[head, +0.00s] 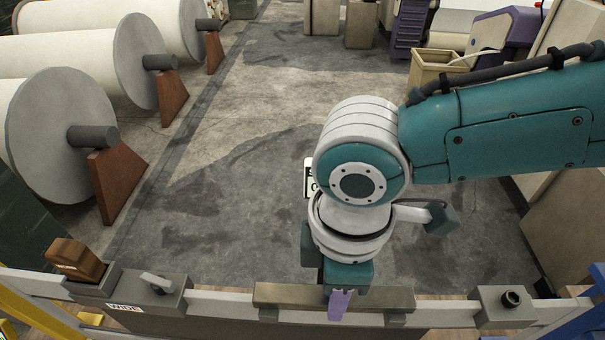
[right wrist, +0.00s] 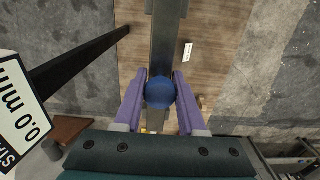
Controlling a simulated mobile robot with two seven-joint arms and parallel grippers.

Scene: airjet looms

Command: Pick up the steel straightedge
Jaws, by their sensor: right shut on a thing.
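The steel straightedge (head: 280,295) is a long grey-brown bar lying along the rail at the front of the head view. In the right wrist view the bar (right wrist: 168,35) runs up the picture, with a round blue knob (right wrist: 160,92) on it. My right gripper (head: 339,305) has purple fingers and reaches down onto the middle of the bar. In the right wrist view its fingers (right wrist: 160,95) are shut on the blue knob from both sides. The head view hides the knob behind the gripper. I cannot tell whether the bar is lifted off the rail. My left gripper is not in view.
A grey rail (head: 220,309) crosses the front, carrying a block labelled WIDE (head: 155,295), a brown wooden block (head: 75,260) and a right-hand block (head: 505,307). Large white rolls (head: 60,55) stand left; a beige bin (head: 437,75) stands right. The floor between is clear.

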